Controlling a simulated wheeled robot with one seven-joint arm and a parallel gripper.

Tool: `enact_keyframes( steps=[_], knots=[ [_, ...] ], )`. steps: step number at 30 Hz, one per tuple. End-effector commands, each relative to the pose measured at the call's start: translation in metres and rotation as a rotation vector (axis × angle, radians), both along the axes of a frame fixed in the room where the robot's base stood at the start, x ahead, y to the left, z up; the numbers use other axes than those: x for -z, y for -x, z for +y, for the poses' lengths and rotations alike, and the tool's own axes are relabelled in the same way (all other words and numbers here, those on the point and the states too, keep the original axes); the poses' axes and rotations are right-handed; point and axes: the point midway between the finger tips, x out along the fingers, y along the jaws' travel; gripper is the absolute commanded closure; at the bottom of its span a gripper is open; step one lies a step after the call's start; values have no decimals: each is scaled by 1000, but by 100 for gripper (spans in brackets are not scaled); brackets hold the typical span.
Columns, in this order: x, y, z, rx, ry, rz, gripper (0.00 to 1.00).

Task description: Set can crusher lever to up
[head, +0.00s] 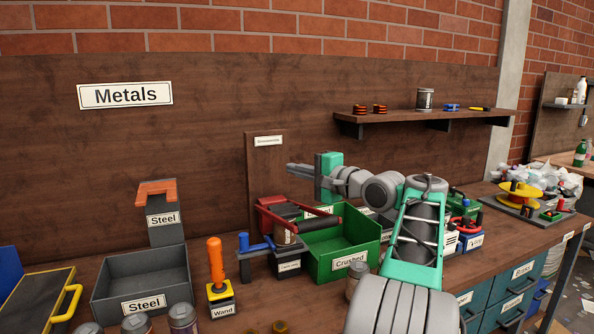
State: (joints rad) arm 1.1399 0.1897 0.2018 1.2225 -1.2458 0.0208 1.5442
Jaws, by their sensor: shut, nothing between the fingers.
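The can crusher (284,233) stands on the bench in front of an upright wooden board with a small label. It has a dark red frame, and a grey can appears to be inside it. A red lever with a dark grip (322,221) reaches to the right over the green bin's edge and looks low, roughly level. My gripper (290,168) is above and behind the crusher, with its grey fingers pointing left. The fingers are shut and empty, apart from the lever. My forearm hides part of the bench to the right.
A green "Crushed" bin (349,264) adjoins the crusher on the right. A blue-handled tool (256,248) and an orange-handled wand (216,262) stand to its left. A grey "Steel" bin (144,303) is farther left. A shelf (440,116) hangs behind my arm.

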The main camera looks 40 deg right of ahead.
Motion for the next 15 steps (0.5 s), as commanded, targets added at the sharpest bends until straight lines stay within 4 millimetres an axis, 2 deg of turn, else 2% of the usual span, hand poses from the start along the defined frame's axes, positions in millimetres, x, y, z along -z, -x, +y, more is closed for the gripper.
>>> enact_keyframes(
  steps=[15],
  knots=[
    [0,0,0,0,0,0,100]
  ],
)
